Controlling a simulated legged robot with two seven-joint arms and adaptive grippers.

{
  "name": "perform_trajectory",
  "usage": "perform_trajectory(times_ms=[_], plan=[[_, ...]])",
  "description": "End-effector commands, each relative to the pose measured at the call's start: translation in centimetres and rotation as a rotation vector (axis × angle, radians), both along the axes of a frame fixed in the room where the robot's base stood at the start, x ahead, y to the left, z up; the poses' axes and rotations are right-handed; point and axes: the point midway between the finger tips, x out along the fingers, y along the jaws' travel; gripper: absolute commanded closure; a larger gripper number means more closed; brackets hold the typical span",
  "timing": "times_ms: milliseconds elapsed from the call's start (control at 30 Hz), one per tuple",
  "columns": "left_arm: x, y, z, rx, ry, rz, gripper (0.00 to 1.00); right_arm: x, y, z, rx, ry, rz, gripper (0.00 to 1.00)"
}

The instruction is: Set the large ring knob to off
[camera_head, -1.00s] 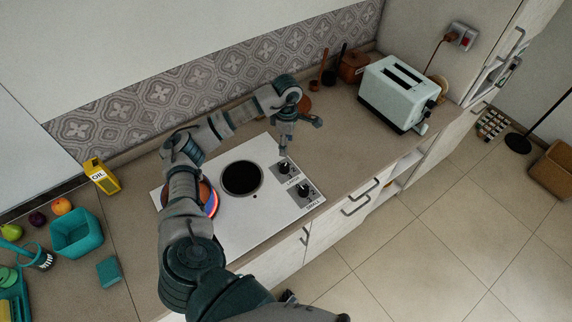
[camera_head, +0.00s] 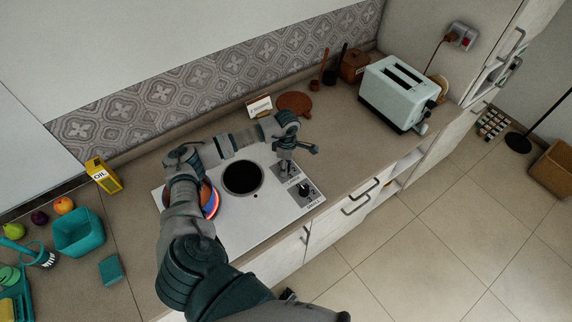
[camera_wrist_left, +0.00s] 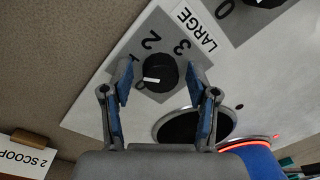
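The large knob (camera_wrist_left: 160,74) is a dark round knob with a white pointer mark, on a grey dial plate beside the LARGE label (camera_wrist_left: 197,28). In the left wrist view the digits 2 and 3 show above it, and its pointer lies roughly level. My left gripper (camera_wrist_left: 163,88) is open, with one finger on each side of the knob; I cannot tell whether they touch it. In the head view my left gripper (camera_head: 287,168) is low over that knob and hides most of it. My right gripper is not in view.
A second knob (camera_head: 305,188) sits close by on the white cooktop (camera_head: 258,215). A dark burner (camera_head: 242,178) is clear; another glows red (camera_head: 215,204), partly behind my arm. A toaster (camera_head: 398,92) stands to the right, a small card (camera_head: 259,106) behind.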

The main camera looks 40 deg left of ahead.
Motion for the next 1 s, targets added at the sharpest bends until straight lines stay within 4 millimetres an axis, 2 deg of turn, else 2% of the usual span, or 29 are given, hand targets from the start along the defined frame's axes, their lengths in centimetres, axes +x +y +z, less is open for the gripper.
perform_trajectory(times_ms=[33, 100, 200, 567, 1000], plan=[[0.00, 0.05, -0.01, 0.000, 0.000, 0.001, 0.59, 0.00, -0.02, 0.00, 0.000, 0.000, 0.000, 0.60], [-0.01, 0.08, -0.02, -0.001, 0.001, 0.001, 0.77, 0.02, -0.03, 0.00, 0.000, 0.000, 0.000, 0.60], [0.01, 0.12, -0.03, -0.001, 0.000, 0.001, 0.97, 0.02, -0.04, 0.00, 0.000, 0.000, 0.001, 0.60], [0.04, 0.21, -0.04, 0.001, 0.000, 0.055, 0.97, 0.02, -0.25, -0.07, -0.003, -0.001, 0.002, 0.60], [0.09, 0.33, 0.01, 0.002, -0.002, 0.395, 0.97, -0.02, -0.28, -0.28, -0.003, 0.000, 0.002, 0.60]])
